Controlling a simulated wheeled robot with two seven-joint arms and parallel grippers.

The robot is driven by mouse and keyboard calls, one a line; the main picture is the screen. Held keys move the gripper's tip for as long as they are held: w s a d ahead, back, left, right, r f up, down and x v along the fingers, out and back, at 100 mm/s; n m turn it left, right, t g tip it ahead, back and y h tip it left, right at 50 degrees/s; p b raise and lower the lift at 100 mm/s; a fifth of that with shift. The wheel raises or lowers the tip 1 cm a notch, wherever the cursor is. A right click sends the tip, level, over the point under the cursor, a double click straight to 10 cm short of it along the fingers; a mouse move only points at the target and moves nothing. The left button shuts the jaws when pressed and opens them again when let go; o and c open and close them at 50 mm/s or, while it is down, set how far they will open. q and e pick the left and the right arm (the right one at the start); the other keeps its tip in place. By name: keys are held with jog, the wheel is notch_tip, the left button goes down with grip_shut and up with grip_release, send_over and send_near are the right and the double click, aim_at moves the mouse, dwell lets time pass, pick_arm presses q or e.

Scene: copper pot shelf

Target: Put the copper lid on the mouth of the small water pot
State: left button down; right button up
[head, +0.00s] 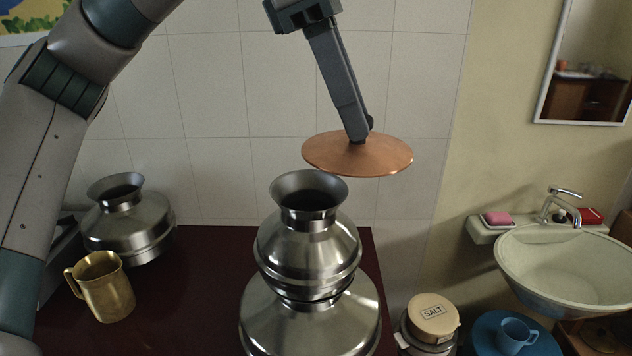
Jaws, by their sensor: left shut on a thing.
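The copper lid (385,156) is a flat orange disc in the middle of the head view. My left gripper (358,138) points down from above and is shut on the lid's top near its centre. The lid hangs in the air, roughly level, above and to the right of the small water pot (310,250). This steel pot has a flared open mouth (309,190) and stands upright on top of a larger steel pot (310,325). My right gripper is not in view.
Another steel pot (130,225) and a brass mug (104,288) stand on the dark red shelf (200,300) at left. A sink (570,265) is at far right. Tiled wall lies behind.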

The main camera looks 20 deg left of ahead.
pick_arm(q)
jog(key=shift+s+r, duration=0.25)
jog(key=shift+s, duration=0.35)
jog(key=shift+w+a+f, duration=0.25)
jog(key=shift+w, duration=0.25)
jog(key=w+a+f+p, duration=0.5)
jog(key=w+a+f, duration=0.1)
jog(key=w+a, duration=0.1)
jog(key=shift+w+a+f+p, duration=0.2)
jog(key=shift+a+f+p, duration=0.15)
jog(key=shift+a, duration=0.2)
